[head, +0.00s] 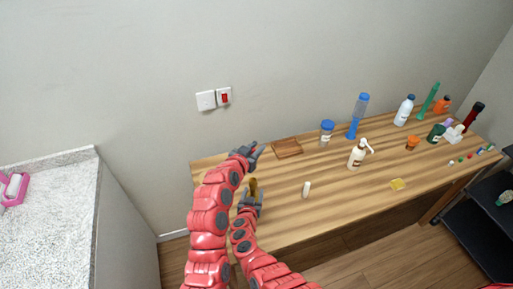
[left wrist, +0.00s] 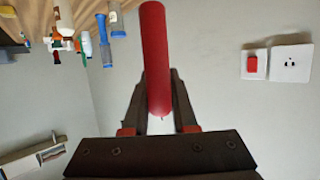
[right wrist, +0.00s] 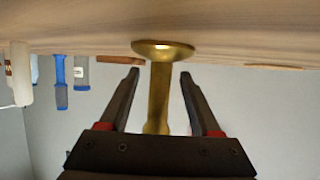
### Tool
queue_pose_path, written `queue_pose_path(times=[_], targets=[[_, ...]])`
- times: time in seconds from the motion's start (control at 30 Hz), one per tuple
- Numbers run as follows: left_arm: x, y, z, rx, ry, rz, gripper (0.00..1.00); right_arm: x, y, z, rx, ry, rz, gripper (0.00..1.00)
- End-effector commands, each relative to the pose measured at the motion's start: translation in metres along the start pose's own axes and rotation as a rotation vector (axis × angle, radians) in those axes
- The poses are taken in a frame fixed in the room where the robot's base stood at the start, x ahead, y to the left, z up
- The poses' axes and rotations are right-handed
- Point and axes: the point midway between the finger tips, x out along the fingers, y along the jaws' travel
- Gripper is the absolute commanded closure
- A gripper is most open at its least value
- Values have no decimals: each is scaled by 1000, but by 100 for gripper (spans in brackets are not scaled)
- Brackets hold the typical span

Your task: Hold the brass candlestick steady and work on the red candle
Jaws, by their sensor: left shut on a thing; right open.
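The brass candlestick (right wrist: 159,95) stands on the wooden table between the parted fingers of my right gripper (right wrist: 160,76); the fingers show gaps on both sides of its stem. The right wrist picture is upside down, with the round base at the top. No candle shows in the candlestick there. In the head view the candlestick (head: 253,184) is small, at the right gripper (head: 251,197). My left gripper (left wrist: 158,78) is shut on the red candle (left wrist: 155,45), with the wick end near the palm. In the head view the left gripper (head: 254,152) is above the table's left back part.
The wooden table (head: 330,210) holds a brown tray (head: 287,147), a white pump bottle (head: 358,153), a small white cylinder (head: 306,189), a blue-lidded jar (head: 327,132) and a blue bottle (head: 358,115). Several more bottles stand at the right. A wall is close behind.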

Motion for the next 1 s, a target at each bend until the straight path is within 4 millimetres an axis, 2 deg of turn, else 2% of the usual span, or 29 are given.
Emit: queue_pose_path(times=[0.23,0.7,1.0], targets=[[0,0,0,0,0,0,100,-6,0,2,1,-2,-2,36],[0,0,0,0,0,0,100,-60,0,2,4,-3,1,36],[0,0,0,0,0,0,100,-75,0,1,-1,-1,0,36]])
